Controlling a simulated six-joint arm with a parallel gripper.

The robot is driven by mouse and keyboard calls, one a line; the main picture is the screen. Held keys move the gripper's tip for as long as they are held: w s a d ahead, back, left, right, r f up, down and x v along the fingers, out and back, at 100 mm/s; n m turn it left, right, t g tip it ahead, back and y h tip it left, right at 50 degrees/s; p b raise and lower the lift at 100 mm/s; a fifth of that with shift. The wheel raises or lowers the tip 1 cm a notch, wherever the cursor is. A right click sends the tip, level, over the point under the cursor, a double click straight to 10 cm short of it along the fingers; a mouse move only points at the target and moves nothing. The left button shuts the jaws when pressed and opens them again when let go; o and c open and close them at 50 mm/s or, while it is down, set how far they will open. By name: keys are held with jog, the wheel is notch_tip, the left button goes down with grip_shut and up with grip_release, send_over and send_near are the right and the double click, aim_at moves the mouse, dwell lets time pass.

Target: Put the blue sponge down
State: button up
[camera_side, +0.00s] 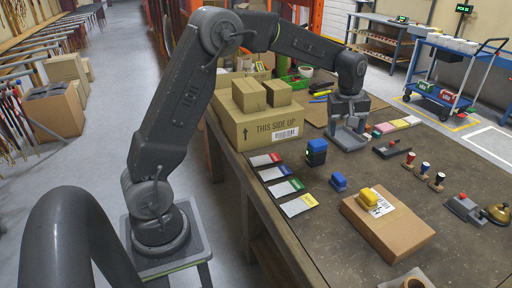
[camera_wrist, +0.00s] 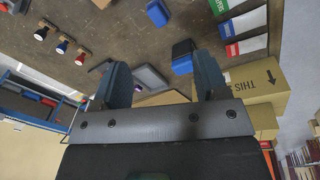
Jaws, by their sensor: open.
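The blue sponge (camera_side: 338,182) appears to be the small blue block lying on the table, between the blue-and-black box and the brown carton. It also shows near the top of the wrist view (camera_wrist: 157,13). My gripper (camera_side: 349,122) is further back over the table, apart from the sponge. Its two fingers stand wide apart in the wrist view (camera_wrist: 163,75), with nothing held between them.
A blue-and-black box (camera_side: 316,152) stands near the colored cards (camera_side: 282,173). A yellow block (camera_side: 375,201) sits on a brown carton (camera_side: 392,234). Stamps (camera_side: 422,170) stand to the right. Stacked boxes (camera_side: 258,125) are at left. Bare table surrounds the sponge.

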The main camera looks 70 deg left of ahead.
jog(key=s+d+r+m+t, duration=0.1)
jog(key=s+d+r+m, duration=0.15)
jog(key=s, duration=0.45)
jog(key=s+d+r+m+t, duration=0.1)
jog(key=s+d+r+m, duration=0.1)
jog(key=s+r+m, duration=0.35)
jog(key=s+d+r+m+t, duration=0.1)
jog(key=s+d, duration=0.1)
jog(key=s, duration=0.6)
jog(key=s+f+m, duration=0.1)
jog(key=s+m, duration=0.1)
jog(key=s, duration=0.2)
jog(key=s+d+f+m+t, duration=0.1)
jog(key=s+m, duration=0.1)
jog(key=s, duration=0.3)
jog(key=shift+s+d+f, duration=0.25)
jog(key=shift+s, duration=0.05)
